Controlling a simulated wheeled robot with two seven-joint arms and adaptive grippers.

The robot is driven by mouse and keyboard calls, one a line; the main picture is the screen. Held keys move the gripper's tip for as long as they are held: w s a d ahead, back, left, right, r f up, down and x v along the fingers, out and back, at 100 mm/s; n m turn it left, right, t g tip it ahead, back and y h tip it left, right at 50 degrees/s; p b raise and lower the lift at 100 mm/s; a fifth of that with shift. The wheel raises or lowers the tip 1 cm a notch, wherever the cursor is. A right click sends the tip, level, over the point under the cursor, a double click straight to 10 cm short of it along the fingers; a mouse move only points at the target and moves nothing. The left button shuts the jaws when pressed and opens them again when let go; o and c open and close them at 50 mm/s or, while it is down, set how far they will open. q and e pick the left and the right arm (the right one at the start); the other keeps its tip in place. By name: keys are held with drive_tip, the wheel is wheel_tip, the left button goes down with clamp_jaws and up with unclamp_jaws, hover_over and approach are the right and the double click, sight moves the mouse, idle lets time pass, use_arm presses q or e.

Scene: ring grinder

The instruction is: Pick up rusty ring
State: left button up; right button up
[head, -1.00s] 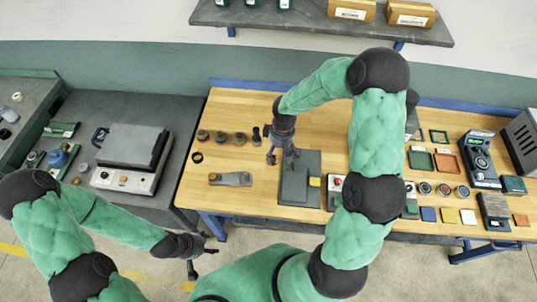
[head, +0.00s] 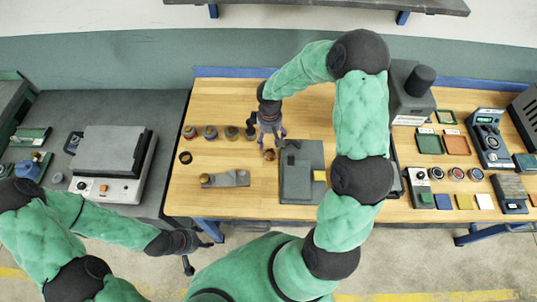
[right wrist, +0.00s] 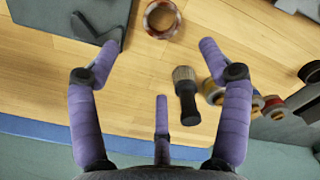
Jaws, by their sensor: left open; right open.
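The rusty ring (head: 269,155) lies on the wooden bench, just in front of my right gripper (head: 271,134) in the head view. In the right wrist view the reddish-brown ring (right wrist: 148,24) lies flat at the top edge, beyond the spread fingers of my right gripper (right wrist: 160,50). That gripper is open and empty, above the bench and apart from the ring. My left gripper (head: 203,243) is open and empty in front of the bench, low at the left.
A dark-handled brush-like tool (right wrist: 186,95) lies close to the right fingers. A grey block (head: 297,178) sits right of the ring. Several round spools (head: 210,132) stand left. A dark ring (head: 185,157) and a grey bracket (head: 225,179) lie farther left.

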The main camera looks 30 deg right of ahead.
hover_over(270, 156)
drive_tip(key=w, duration=0.1)
drive_tip(key=f, duration=0.4)
drive_tip(key=shift+d+f, duration=0.1)
drive_tip(key=shift+d, duration=0.1)
drive_tip(key=shift+s+a+f+b, duration=0.15)
drive_tip(key=shift+s+f+b, duration=0.05)
drive_tip(key=shift+f, duration=1.15)
drive_tip(key=shift+s+a+f+b, duration=0.1)
drive_tip(key=shift+s+f+b, duration=0.1)
drive_tip(key=shift+f, duration=1.1)
drive_tip(key=shift+s, duration=0.1)
drive_tip(key=c, duration=1.3)
